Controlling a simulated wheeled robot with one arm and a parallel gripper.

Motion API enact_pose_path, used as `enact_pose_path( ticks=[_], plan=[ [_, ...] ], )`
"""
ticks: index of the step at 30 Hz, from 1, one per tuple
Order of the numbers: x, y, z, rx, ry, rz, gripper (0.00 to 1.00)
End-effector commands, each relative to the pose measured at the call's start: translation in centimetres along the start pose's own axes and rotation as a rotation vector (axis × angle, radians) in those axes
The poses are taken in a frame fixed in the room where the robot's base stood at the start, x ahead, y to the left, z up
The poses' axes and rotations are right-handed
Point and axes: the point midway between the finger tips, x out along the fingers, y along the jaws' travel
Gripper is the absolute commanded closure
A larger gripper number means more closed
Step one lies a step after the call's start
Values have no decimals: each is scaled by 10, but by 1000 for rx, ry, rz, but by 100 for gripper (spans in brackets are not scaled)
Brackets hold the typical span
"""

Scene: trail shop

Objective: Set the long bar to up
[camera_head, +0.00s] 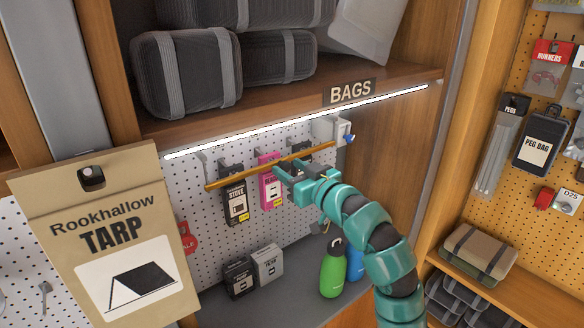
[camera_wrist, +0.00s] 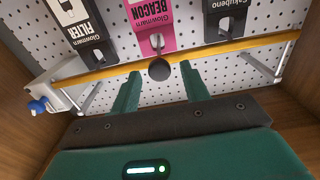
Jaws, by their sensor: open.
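The long bar (camera_head: 235,181) is a thin orange-yellow rod. It lies roughly level across the front of the hanging packs under the BAGS shelf. Its right end in the head view meets a grey bracket (camera_head: 338,130) with a blue knob. In the wrist view the bar (camera_wrist: 220,51) crosses the upper part, with the bracket (camera_wrist: 42,92) at left. A round black knob (camera_wrist: 158,70) shows at the bar's middle. My gripper (camera_head: 286,169) is at the bar; in the wrist view its open fingers (camera_wrist: 160,88) stand either side of the knob. I cannot tell whether they touch it.
Hanging packs, one of them pink (camera_head: 270,180), are behind the bar. The shelf (camera_head: 290,112) with black bags is close above. A green bottle (camera_head: 333,270) and small boxes (camera_head: 268,264) stand below. A large tarp pack (camera_head: 110,245) is at front left.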

Motion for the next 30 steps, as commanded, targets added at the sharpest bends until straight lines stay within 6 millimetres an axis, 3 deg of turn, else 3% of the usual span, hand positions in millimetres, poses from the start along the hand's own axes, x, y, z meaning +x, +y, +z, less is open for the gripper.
enact_pose_path(
  ticks=[5,12,22,30],
  plan=[
    [0,0,0,0,0,0,55],
    [0,0,0,0,-1,0,100],
    [0,1,-4,-2,1,1,100],
    [0,0,-27,-3,6,1,100]
  ],
)
